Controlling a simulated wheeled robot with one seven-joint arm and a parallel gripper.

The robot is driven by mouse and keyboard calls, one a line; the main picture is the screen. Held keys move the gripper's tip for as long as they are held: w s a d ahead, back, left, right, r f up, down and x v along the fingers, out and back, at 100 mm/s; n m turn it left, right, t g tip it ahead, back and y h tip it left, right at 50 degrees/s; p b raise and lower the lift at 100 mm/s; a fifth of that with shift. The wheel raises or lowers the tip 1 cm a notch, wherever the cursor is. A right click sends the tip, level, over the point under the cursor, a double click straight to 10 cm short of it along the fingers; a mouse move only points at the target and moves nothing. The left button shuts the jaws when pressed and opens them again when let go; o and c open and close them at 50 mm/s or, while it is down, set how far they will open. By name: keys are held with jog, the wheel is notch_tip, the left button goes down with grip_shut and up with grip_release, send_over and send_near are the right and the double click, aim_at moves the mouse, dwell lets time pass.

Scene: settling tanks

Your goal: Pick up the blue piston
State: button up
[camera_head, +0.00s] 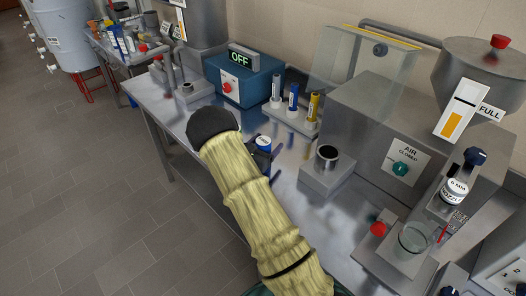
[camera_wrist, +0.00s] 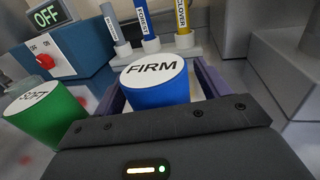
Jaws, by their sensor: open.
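The blue piston (camera_wrist: 155,92) has a white top marked FIRM and stands upright in the middle of the wrist view. My gripper (camera_wrist: 158,84) is open, with one finger on each side of the blue piston. I cannot tell whether the fingers touch it. In the head view, my gripper (camera_head: 262,154) is mostly hidden behind the arm. The piston's lower part is hidden by the gripper body.
A green piston marked SOFT (camera_wrist: 45,118) stands close to the left. A rack (camera_head: 290,122) with grey, blue and yellow tubes stands behind. A blue box (camera_head: 243,82) with an OFF sign is behind left. A metal block with a cup (camera_head: 326,158) stands to the right.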

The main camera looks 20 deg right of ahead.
jog(key=c, duration=1.2)
jog(key=shift+r, duration=0.1)
notch_tip(320, 180, up, 10)
jog(key=shift+f+b, duration=0.1)
jog(key=shift+b, duration=0.4)
